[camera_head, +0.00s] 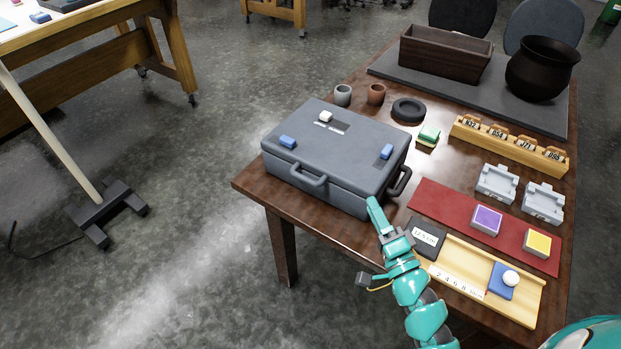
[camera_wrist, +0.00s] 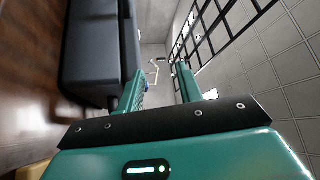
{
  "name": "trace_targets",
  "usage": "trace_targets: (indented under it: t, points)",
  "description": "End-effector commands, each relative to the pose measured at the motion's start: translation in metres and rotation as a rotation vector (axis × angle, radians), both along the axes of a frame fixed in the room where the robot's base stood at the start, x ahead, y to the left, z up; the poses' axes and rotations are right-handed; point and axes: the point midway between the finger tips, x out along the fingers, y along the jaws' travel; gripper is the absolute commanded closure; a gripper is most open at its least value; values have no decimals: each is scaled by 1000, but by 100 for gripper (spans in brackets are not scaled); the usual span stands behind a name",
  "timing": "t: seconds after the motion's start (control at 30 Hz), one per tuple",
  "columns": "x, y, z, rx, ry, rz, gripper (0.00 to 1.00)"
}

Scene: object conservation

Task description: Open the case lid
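The grey case (camera_head: 325,160) lies shut on the wooden table, with its lid down. A grey handle (camera_head: 307,175) is on its front side and a black handle (camera_head: 399,181) on its right side. Two blue blocks and a small white block lie on the lid. My gripper (camera_head: 376,208) is at the case's front right corner, close to its side; I cannot tell whether it touches. In the wrist view, the fingers of my gripper (camera_wrist: 160,82) are apart with nothing between them. The dark case side (camera_wrist: 98,45) is left of them there.
To the right are a red mat (camera_head: 458,213) with purple and yellow blocks, a black labelled card (camera_head: 427,236) and a wooden tray (camera_head: 520,298). Behind are two cups, a black ring (camera_head: 408,109) and a green block. Open floor lies left of the table.

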Motion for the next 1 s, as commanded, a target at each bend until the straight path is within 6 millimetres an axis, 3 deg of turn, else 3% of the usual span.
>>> trace_targets:
  t: [0.1,0.23,0.47,1.0]
  points:
    - [-8,34,-19,26,100,146,64]
    - [-15,54,-35,28,175,232,64]
    - [-12,61,-38,47,203,254,64]
    - [31,89,-31,46,196,251,64]
